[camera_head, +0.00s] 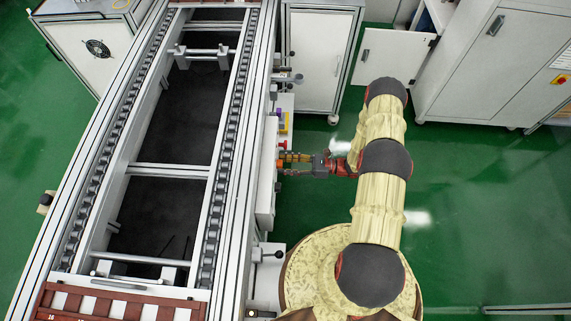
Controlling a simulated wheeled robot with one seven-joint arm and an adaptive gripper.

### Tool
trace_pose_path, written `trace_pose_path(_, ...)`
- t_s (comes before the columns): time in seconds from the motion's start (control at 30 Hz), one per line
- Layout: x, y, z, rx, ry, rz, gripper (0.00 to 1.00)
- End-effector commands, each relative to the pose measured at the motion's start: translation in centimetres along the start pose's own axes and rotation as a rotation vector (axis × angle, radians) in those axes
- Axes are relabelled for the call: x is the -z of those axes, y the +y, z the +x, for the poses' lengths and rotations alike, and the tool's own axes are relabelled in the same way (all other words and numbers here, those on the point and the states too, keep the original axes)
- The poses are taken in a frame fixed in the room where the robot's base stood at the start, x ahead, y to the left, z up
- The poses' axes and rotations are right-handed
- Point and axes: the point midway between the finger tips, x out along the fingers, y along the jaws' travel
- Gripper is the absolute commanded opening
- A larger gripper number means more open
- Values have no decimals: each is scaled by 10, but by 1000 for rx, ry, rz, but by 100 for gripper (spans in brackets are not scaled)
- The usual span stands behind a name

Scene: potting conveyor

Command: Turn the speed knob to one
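My gripper (284,162) is at the right side of the conveyor, with its fingers pointing left at a white control box (265,190) on the conveyor's side. The fingertips are at or very near the box's right face; I cannot tell whether they touch it. The speed knob cannot be made out; it is hidden by the fingers or too small, so its setting cannot be read. From above, I cannot tell whether the fingers are open or shut.
A yellow and purple part (285,122) and a small red part (283,143) sit just beyond my gripper. Black-knobbed levers (257,254) stick out from the conveyor frame (226,150). White cabinets (319,60) stand behind. Green floor (470,220) is clear at right.

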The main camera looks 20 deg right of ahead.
Motion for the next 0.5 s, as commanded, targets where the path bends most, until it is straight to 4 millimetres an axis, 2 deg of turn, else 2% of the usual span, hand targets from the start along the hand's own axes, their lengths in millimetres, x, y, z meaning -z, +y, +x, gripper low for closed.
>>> trace_pose_path(0.5,0,0,0,0,0,0,11)
